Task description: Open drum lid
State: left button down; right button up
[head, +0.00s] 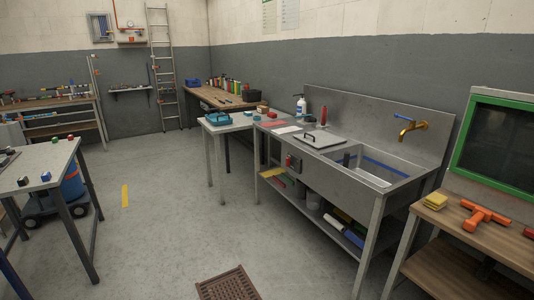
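What looks like a blue drum (73,187) stands at the left, on a dark wheeled base (45,214), behind and partly under the left table. The tabletop and a table leg hide part of it, and I cannot make out its lid. A grey flat cover (325,140) with a dark handle lies over part of the steel sink at the right; I cannot tell whether it belongs to a drum. Neither of my grippers is in view.
The left table (42,160) holds small colored items. The steel sink bench (340,179) and a wooden table (485,246) with an orange tool (482,216) line the right. A brown floor grate (227,284) lies at the front. The middle floor is clear.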

aim_at(319, 139)
jog(key=i, duration=3.2)
jog(key=z, duration=2.15)
